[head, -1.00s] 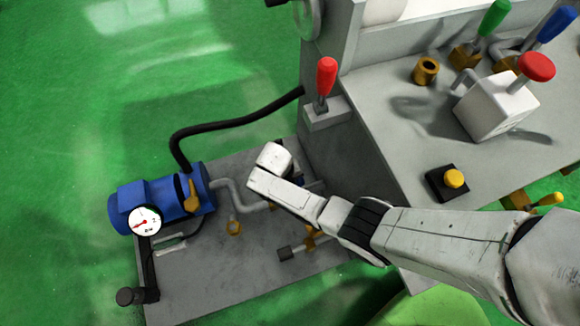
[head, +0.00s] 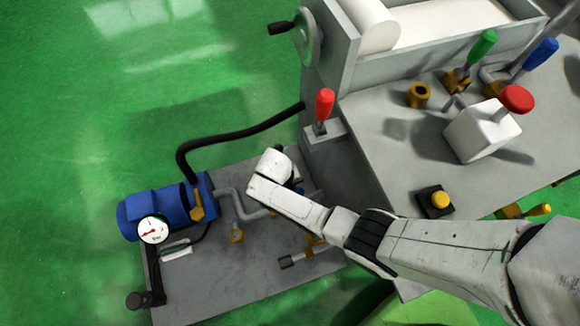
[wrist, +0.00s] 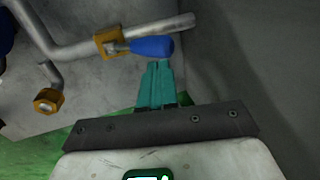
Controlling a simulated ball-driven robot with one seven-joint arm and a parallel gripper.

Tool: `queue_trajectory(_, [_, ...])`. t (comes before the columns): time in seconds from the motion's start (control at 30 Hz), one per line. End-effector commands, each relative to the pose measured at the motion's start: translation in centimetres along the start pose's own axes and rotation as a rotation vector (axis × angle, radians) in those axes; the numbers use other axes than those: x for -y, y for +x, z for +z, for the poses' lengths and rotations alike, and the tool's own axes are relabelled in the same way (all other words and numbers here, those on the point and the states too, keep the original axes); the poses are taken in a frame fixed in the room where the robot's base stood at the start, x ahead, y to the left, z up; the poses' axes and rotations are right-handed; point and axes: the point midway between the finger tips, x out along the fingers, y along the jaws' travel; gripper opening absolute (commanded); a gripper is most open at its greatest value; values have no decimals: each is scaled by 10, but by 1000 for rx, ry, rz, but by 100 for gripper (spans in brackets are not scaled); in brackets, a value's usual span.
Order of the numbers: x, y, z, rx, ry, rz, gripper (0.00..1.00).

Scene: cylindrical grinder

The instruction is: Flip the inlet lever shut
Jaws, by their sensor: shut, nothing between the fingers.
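A lever with a blue handle (wrist: 153,47) sits on a brass valve body (wrist: 108,42) on a grey pipe (wrist: 70,48) in the wrist view. The handle points right, roughly along the pipe. My gripper (wrist: 158,68) has its teal fingers closed together, empty, with the tips just below the blue handle. I cannot tell whether they touch it. In the head view my white wrist hangs over the grey base plate and hides the fingers. Only a small blue bit (head: 300,191) shows beside the wrist. I cannot tell which lever is the inlet one.
The blue pump (head: 150,207) with a gauge (head: 153,229) stands left on the base plate (head: 240,275). A black hose (head: 235,139) runs to the machine. A red-handled lever (head: 324,104) stands behind my wrist. A second brass fitting (wrist: 47,101) is at lower left in the wrist view.

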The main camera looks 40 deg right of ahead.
Motion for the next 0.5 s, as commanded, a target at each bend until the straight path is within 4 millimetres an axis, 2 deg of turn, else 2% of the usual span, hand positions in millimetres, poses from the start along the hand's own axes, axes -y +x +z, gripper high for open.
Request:
queue_trajectory(0.03, [9,-15,0,1,4,2,0])
queue_trajectory(0.2, [29,-35,0,2,1,2,0])
queue_trajectory(0.5, [42,-48,1,3,-2,1,0])
